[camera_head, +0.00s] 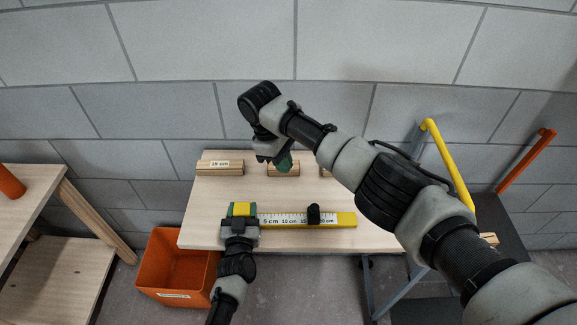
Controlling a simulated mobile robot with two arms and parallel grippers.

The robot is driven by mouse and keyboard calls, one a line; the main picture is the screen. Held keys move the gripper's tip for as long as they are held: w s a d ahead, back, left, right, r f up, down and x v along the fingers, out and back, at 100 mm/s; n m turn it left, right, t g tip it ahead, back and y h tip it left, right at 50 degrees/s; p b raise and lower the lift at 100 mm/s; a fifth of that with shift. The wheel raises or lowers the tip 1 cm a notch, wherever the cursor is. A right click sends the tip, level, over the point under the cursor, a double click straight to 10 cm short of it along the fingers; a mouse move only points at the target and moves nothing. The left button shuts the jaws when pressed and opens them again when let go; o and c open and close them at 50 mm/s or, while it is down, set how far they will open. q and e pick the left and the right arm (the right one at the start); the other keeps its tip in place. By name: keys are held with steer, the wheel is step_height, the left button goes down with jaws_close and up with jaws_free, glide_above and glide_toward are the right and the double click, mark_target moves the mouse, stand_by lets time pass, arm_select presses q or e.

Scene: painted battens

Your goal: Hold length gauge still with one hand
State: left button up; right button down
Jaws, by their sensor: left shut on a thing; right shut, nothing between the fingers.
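The length gauge (284,219) is a yellow and white ruler with centimetre marks, lying along the front of the wooden table. A black slider (314,213) stands on it, right of its middle. My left gripper (242,210) is shut on the gauge's left end, with green fingertips around a yellow part.
A batten labelled 15 cm (219,166) lies at the table's (202,226) back left. Another batten (326,173) is partly hidden by my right arm. An orange bin (173,282) stands on the floor at left. A yellow rail (449,160) rises at right.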

arm_select(q)
steer(key=o, duration=1.1)
steer(key=shift+o, duration=0.2)
steer(key=s, duration=1.2)
steer(key=shift+d, duration=0.15)
